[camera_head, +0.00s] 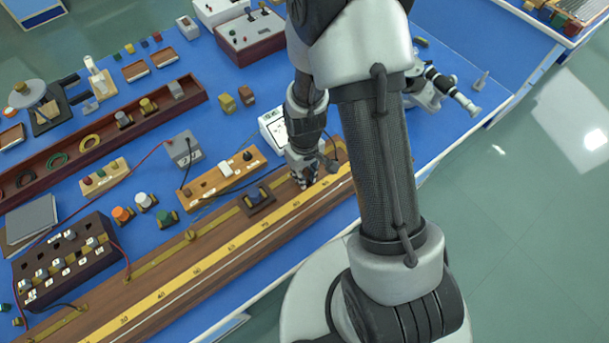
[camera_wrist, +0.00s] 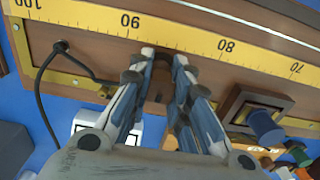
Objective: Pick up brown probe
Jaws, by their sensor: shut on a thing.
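My gripper (camera_head: 304,178) is low over the wooden board with the yellow scale (camera_head: 225,256), near the board's far right part. In the wrist view my gripper (camera_wrist: 165,62) points at the board between the 90 and 80 marks, and its fingers are closed on a narrow brown piece, the brown probe (camera_wrist: 163,82). Most of the probe is hidden by the fingers. I cannot tell whether it touches the board. In the head view the probe is not clear.
A dark slider block (camera_head: 258,199) sits on the board left of my gripper. A wooden switch panel (camera_head: 222,175) and a white meter (camera_head: 273,128) stand close behind. A black cable (camera_wrist: 42,95) hangs at the board's end. The bench's front edge (camera_head: 270,285) is near.

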